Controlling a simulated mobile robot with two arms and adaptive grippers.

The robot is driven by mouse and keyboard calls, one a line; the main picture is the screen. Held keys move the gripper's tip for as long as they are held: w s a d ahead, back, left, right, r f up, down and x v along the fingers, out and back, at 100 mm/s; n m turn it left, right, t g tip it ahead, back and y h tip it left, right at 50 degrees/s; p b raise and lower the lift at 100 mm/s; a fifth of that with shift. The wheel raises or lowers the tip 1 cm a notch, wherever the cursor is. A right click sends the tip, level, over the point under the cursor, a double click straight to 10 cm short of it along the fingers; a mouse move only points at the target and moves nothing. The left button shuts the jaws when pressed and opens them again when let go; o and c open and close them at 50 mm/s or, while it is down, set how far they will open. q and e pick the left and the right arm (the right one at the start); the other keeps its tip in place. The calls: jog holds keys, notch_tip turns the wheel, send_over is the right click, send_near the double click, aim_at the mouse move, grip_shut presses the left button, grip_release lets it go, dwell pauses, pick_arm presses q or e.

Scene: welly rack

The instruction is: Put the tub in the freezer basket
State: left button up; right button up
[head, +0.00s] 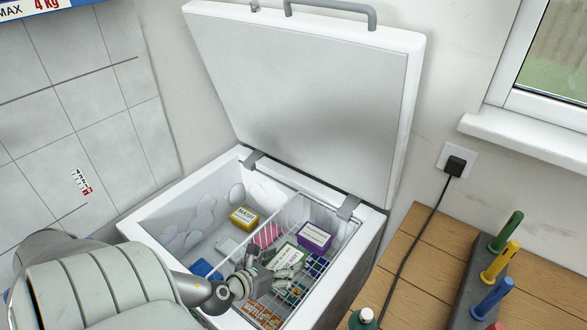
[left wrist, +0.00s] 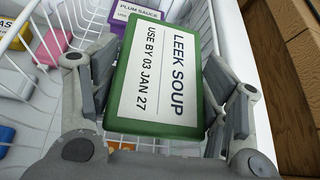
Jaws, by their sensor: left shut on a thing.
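The tub (head: 290,253) is green with a white label, read as "LEEK SOUP, USE BY 03 JAN 27" in the left wrist view (left wrist: 165,72). My left gripper (head: 283,268) is shut on it, with one finger on each side. The tub is over the white wire basket (head: 297,207) at the right of the open chest freezer (head: 372,228); its exact height above the contents is hard to tell. The basket rim also shows in the left wrist view (left wrist: 22,24). The gripper partly hides the tub in the head view. My right gripper is not in view.
A purple plum sauce tub (head: 314,237) stands behind the held tub. Orange and blue packs lie low in the basket. Left of the basket are a yellow tub (head: 243,218), a pink item (head: 267,235) and a blue item (head: 205,270). The lid (head: 310,85) stands open; a wooden top (head: 425,270) is right.

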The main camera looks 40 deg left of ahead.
aim_at(289, 253)
pick_arm(q)
jog(key=w+a+f, duration=0.1)
jog(key=w, duration=0.1)
jog(key=w+f, duration=0.1)
jog(key=w, duration=0.1)
jog(key=w+a+f, duration=0.1)
jog(key=shift+w+a, duration=0.3)
jog(key=shift+w, duration=0.1)
jog(key=w+f, duration=0.1)
jog(key=w+a+f+b, duration=0.1)
jog(key=f, duration=0.1)
jog(key=w+f+b, duration=0.1)
jog(key=f, duration=0.1)
jog(key=shift+w+a, duration=0.25)
jog(key=f+b, duration=0.2)
jog(key=f, duration=0.1)
jog(key=shift+w+a+f+b, duration=0.1)
jog(key=shift+w+f+b, duration=0.1)
jog(key=shift+b, duration=0.1)
jog(key=o, duration=1.9)
jog(key=shift+s, duration=0.1)
jog(key=shift+o, duration=0.2)
